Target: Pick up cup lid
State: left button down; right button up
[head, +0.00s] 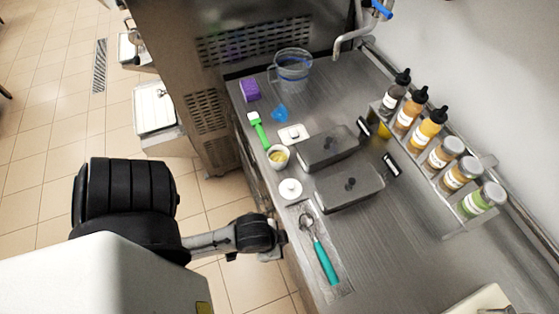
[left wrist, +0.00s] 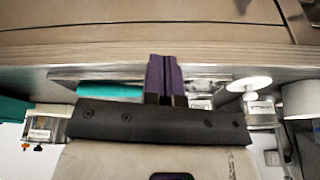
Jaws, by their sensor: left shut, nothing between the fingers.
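The cup lid, a small round white lid with a knob (head: 290,189), lies on the steel counter near its front edge. It seems to show in the left wrist view as a white disc (left wrist: 250,85), right of the fingers. My left gripper (head: 280,242) is at the counter's front edge, below the lid in the head view and apart from it. Its dark fingers (left wrist: 164,78) are together and empty in the left wrist view. A small white cup (head: 278,161) with yellow contents stands just beyond the lid. My right gripper is out of view.
A teal-handled scoop (head: 325,262) lies right of my left gripper. Two dark lidded containers (head: 350,187) stand right of the lid. A green-handled tool (head: 258,130), a white square piece (head: 293,135) and a clear jug (head: 292,68) are farther back. A bottle rack (head: 437,190) lines the wall.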

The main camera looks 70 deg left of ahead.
pick_arm(q)
jog(key=c, duration=1.8)
grip_release()
jog(key=o, duration=0.9)
jog(key=shift+o, duration=0.2)
